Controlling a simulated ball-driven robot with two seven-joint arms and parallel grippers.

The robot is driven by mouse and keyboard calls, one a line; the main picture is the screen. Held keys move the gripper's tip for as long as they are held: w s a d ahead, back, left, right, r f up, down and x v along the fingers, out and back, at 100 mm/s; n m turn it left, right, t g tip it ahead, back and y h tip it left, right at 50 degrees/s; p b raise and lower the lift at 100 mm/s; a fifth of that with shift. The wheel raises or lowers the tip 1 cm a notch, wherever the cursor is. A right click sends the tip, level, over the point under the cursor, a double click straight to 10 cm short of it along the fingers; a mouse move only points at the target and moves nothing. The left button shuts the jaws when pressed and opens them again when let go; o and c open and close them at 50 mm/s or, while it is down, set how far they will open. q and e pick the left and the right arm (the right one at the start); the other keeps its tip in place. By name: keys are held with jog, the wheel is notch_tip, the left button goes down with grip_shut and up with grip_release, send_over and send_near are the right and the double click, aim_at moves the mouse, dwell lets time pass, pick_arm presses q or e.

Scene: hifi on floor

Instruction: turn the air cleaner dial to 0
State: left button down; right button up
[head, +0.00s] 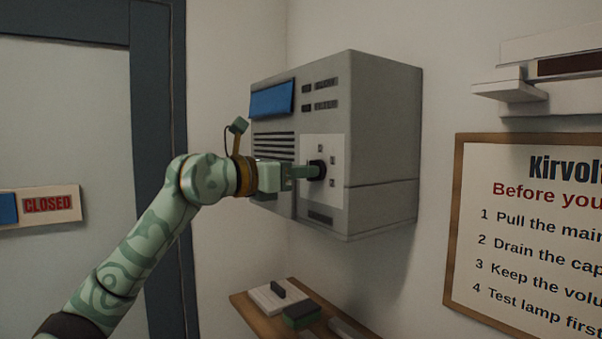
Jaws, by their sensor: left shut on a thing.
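The air cleaner (370,120) is a grey box on the wall in the middle of the head view. Its front has a blue panel (272,99), vent slots and a pale dial plate (336,150) with small dark marks around the dial. The black dial (318,170) sits on this plate. My left gripper (307,171) reaches in from the left and is shut on the dial. The fingers hide part of the dial, and the marks are too small to read. My right gripper is not in view.
A wooden shelf (240,303) below the air cleaner holds a white block with a dark switch (278,290) and a dark green item (302,315). A framed notice (530,230) hangs at right, under a wall bracket (508,91). A door with a CLOSED sign (48,206) is at left.

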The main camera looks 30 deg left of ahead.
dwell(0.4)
pick_arm(q)
jog(key=c, duration=1.4)
grip_release()
jog(key=shift+c, duration=0.2)
jog(key=b+v, duration=0.8)
jog(key=v, duration=0.8)
